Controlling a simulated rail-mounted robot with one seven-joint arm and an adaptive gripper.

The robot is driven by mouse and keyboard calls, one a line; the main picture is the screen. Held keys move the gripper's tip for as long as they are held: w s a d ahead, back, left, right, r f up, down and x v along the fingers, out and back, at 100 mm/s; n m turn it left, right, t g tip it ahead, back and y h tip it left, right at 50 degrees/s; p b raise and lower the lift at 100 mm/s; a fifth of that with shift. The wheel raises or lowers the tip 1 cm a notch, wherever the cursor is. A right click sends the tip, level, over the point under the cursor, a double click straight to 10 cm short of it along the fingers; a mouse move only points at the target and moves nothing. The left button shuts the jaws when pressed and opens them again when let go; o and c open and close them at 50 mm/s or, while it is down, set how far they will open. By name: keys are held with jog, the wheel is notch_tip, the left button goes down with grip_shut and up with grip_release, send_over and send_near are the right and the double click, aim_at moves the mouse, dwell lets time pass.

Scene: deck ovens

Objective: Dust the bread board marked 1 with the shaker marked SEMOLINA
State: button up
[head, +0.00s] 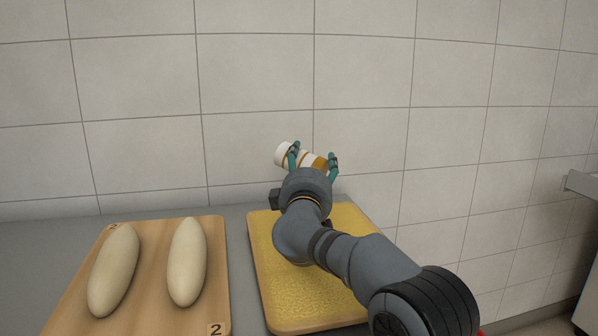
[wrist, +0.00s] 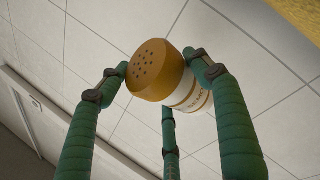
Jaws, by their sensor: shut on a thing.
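My gripper (head: 313,157) is shut on a shaker (head: 306,159) with a white body and orange bands. In the head view the shaker lies nearly on its side, its white end up and to the left. A wooden board (head: 300,328) below my arm bears a wide layer of yellow grains (head: 275,275). My arm covers part of this board, and no number shows on it.
A second wooden board (head: 148,285), marked 2, stands to the left with two pale dough loaves (head: 113,270) (head: 187,262) on it. A tiled wall (head: 250,75) rises behind the grey counter (head: 30,245). A metal edge (head: 582,184) juts in at the far right.

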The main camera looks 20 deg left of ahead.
jog(key=s+d+b, duration=0.1)
jog(key=d+b, duration=0.3)
jog(key=d, duration=0.2)
notch_tip(320, 180, up, 7)
jog(key=d+n+g+h+p, duration=0.1)
jog(key=n+g+h+p, duration=0.2)
jog(key=p, duration=1.9)
jog(key=d+n+g+h+p, duration=0.1)
jog(key=n+g+h+p, duration=0.2)
jog(key=n+p, duration=1)
jog(key=p, duration=0.8)
jog(key=shift+s+d+r+n+p, duration=0.2)
jog(key=shift+s+d+n+p, duration=0.05)
jog(key=shift+s+n+p, duration=0.15)
jog(key=shift+d+f, duration=0.1)
